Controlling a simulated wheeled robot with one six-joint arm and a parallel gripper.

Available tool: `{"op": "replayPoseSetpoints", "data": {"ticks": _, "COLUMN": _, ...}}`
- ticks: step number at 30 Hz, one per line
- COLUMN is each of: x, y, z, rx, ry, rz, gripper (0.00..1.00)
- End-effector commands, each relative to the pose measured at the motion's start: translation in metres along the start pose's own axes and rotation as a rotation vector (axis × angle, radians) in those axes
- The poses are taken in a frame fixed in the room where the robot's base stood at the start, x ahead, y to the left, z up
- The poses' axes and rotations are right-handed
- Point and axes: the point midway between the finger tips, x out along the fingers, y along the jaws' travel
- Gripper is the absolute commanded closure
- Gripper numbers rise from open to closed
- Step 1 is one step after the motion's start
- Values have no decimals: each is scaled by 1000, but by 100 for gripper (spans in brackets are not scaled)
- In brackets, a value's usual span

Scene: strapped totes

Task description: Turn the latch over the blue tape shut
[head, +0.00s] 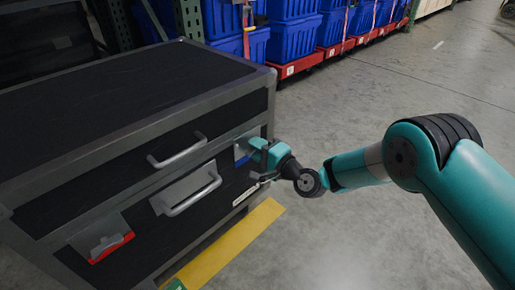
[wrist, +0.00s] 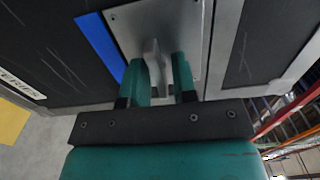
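The blue tape (wrist: 100,45) is a strip along the edge of a metal plate (wrist: 130,22) on the cabinet front in the wrist view. A bit of the tape (head: 241,153) shows in the head view beside my gripper (head: 260,163). The latch (wrist: 154,62) is a grey lever on that plate. In the wrist view my gripper (wrist: 161,75) has one finger on each side of the lever. A gap shows between the lever and the right finger, so the fingers look open around it. In the head view the latch is mostly hidden behind my gripper.
The dark cabinet (head: 120,95) has an upper handle (head: 178,151) and a lower handle (head: 193,194). Another latch over red tape (head: 112,248) is at its lower left. Yellow floor tape (head: 225,245) runs along its front. Blue totes (head: 292,42) stand behind.

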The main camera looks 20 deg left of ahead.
Motion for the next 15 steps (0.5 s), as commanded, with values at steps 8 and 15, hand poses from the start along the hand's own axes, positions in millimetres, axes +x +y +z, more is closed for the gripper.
{"op": "replayPoseSetpoints", "data": {"ticks": 8, "x": 0, "y": 0, "z": 0, "rx": -1, "ry": 0, "rz": 0, "gripper": 66}}
{"op": "replayPoseSetpoints", "data": {"ticks": 15, "x": -21, "y": -1, "z": -1, "rx": 3, "ry": 1, "rz": 5, "gripper": 66}}
